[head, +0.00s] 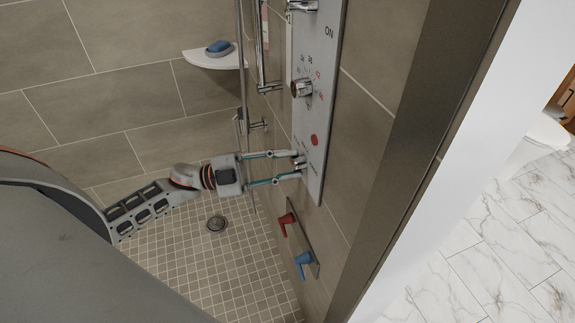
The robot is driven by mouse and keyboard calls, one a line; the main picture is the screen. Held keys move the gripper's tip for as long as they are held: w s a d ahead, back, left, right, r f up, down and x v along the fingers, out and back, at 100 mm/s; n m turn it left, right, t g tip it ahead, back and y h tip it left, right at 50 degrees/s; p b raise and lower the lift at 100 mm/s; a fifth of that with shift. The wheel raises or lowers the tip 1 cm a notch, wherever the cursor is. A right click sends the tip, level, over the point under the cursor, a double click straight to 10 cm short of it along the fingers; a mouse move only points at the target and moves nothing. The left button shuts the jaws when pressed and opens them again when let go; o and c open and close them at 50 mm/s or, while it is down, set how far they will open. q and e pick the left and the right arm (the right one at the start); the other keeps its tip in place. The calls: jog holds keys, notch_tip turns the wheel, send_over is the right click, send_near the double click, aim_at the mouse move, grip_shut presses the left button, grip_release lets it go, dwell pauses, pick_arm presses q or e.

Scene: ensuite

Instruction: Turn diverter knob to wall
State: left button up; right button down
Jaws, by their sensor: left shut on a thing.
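A tall grey shower panel (328,70) is fixed to the tiled wall. It carries a top knob (302,5) near an "ON" mark and a round chrome dial (300,88) with numbers around it. The diverter knob (299,161) is low on the panel, small and mostly hidden by my fingers. A red mark (314,140) sits above it to the right. My left gripper (299,164) reaches in from the left with its fingertips at the panel, shut on the diverter knob. My right gripper is not in view.
A plate (304,237) with a red lever (286,222) and a blue lever (302,263) is on the wall below the panel. A corner shelf (215,58) holds blue soap (219,47). A vertical chrome rail stands left of the panel.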

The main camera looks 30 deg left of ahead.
pick_arm(q)
jog(key=shift+m, duration=0.6)
jog(key=o, duration=1.1)
jog(key=v, duration=1.2)
jog(key=shift+r, duration=0.1)
